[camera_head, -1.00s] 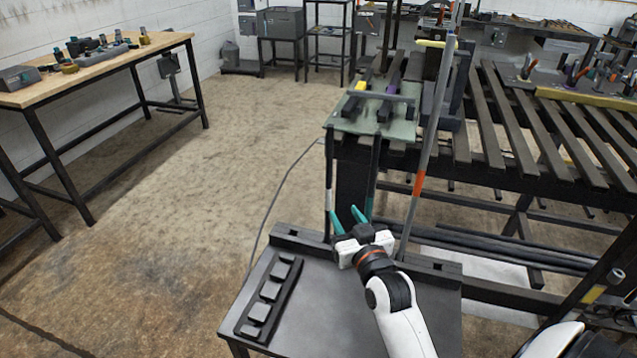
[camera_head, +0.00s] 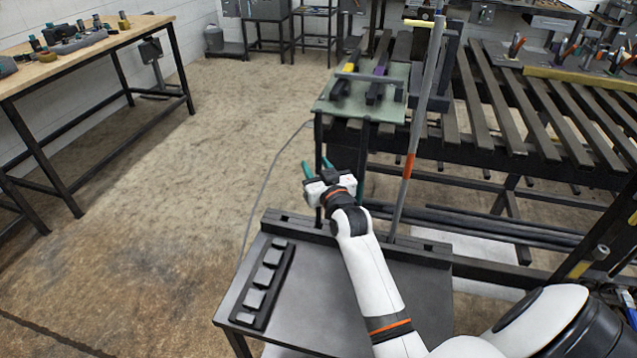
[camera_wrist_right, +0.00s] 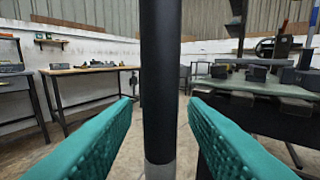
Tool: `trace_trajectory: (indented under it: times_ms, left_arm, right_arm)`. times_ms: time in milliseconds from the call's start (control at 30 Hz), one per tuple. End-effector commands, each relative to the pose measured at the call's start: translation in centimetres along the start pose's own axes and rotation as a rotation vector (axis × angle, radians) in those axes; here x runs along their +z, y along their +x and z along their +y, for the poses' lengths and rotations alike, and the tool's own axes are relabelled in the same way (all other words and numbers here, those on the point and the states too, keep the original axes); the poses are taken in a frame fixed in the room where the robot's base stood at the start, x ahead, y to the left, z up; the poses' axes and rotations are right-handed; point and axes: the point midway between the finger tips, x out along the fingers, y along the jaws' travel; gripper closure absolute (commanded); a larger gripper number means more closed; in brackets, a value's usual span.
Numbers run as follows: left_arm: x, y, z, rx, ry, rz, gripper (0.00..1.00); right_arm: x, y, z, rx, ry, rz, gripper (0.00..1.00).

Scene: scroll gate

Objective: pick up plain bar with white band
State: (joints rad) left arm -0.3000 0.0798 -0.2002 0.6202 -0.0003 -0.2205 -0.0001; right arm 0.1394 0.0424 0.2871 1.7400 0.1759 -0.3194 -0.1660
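A dark upright bar (camera_head: 318,136) stands at the back of the low black table in the head view. In the right wrist view the dark bar (camera_wrist_right: 160,80) is upright in the middle, with a pale grey-white band (camera_wrist_right: 160,172) at the bottom edge. My right gripper (camera_head: 317,167) is at the bar, its teal fingers open. In the wrist view the fingers (camera_wrist_right: 161,108) lie either side of the bar, with gaps on both sides. The gripper hides the bar's lower part in the head view. My left gripper is not in view.
A tall grey bar with an orange band (camera_head: 408,166) leans just right of my right arm. The low table (camera_head: 335,285) carries a black block rack (camera_head: 264,284). A slatted bench with a green plate (camera_head: 385,106) stands behind. Open floor lies left.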

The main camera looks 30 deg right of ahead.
Motion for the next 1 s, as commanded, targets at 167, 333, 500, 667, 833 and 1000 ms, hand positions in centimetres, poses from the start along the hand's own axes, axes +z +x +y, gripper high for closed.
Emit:
trace_trajectory:
  times_ms: [167, 333, 500, 667, 833, 1000]
  left_arm:
    - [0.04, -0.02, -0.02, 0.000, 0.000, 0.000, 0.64]
    - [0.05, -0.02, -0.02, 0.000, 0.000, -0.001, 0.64]
    - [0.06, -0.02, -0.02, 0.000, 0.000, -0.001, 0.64]
    - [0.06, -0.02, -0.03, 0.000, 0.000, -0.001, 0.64]
    - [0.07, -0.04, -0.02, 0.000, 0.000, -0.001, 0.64]
    - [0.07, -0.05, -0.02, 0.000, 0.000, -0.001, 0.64]
  right_arm:
    - [-0.01, 0.91, 0.00, 0.000, 0.000, 0.000, 0.61]
    - [-0.02, 0.87, 0.00, 0.000, 0.000, 0.000, 0.62]
    - [-0.02, 0.86, 0.00, 0.000, 0.000, 0.000, 0.90]
    - [-0.02, 0.85, 0.00, 0.000, 0.000, 0.000, 1.00]
    - [0.26, 0.87, -0.02, 0.000, 0.000, -0.006, 1.00]
    - [0.31, 0.87, -0.01, 0.000, 0.000, -0.006, 1.00]
